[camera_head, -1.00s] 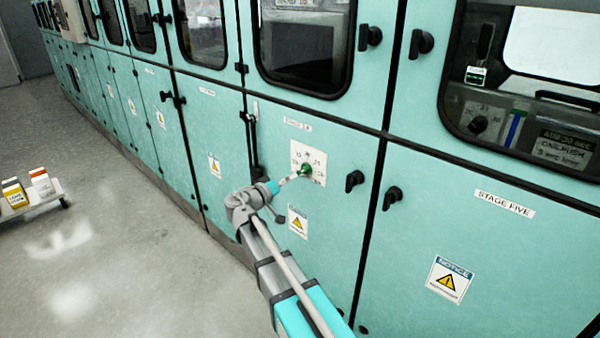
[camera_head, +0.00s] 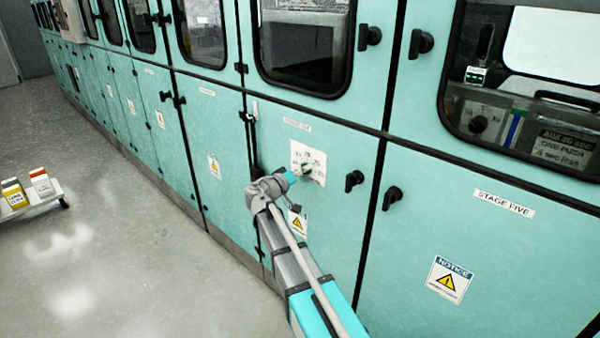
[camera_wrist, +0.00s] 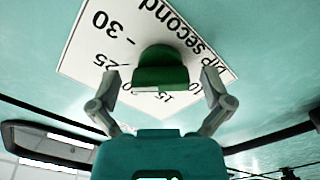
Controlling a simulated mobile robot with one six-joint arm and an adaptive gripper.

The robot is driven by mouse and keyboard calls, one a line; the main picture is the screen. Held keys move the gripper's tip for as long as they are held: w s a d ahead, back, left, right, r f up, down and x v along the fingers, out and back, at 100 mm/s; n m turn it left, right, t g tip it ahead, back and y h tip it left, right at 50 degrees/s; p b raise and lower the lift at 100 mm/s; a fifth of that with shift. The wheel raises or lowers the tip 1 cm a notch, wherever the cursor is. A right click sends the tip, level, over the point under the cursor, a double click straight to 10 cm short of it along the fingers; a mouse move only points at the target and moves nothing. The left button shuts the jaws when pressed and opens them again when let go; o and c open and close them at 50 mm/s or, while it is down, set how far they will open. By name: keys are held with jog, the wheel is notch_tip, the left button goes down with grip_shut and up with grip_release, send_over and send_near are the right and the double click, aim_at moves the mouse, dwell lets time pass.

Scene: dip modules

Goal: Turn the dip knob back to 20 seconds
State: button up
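The green dip knob (camera_wrist: 160,72) sits on a white dial plate (camera_wrist: 92,50) marked "DIP seconds", with 30, 25, 15 and 10 legible. The plate looks turned over in the wrist view. The setting the knob points to cannot be told. My gripper (camera_wrist: 161,80) is open, one finger on each side of the knob, with a gap visible on both sides. In the head view, the dial plate (camera_head: 317,160) is on a teal cabinet door, my gripper (camera_head: 297,175) is right in front of it, and the knob (camera_head: 307,168) is partly hidden.
Black door latches (camera_head: 354,181) stick out to the right of the dial. A yellow warning label (camera_head: 297,222) is below it, partly behind my arm. A low cart (camera_head: 45,195) with cartons stands on the open floor at left.

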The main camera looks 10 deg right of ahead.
jog(key=c, duration=0.9)
jog(key=shift+a, duration=0.4)
jog(key=shift+c, duration=0.4)
jog(key=shift+d, duration=0.35)
jog(key=shift+n, duration=0.5)
jog(key=n, duration=0.4)
jog(key=shift+d+n, duration=0.1)
jog(key=shift+n, duration=1.8)
